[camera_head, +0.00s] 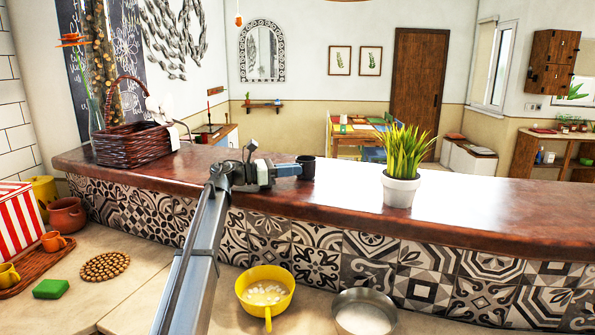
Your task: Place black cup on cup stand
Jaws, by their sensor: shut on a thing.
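The black cup (307,168) is upright at the wooden bar top, at the end of my gripper (296,168). My gripper reaches it from the left and is shut on it. I cannot tell whether the cup's base touches the bar top. A round brown beaded mat (105,266) lies flat on the lower counter at the left, well apart from the cup. It may be the cup stand; nothing else in view is clearly one.
A potted grass plant (402,189) stands on the bar top (480,205) to the right, and a wicker basket (132,148) to the left. Below are a yellow pan (267,311), a metal bowl (364,297), a green sponge (51,289), a clay pot (66,214) and a tray with orange and yellow cups.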

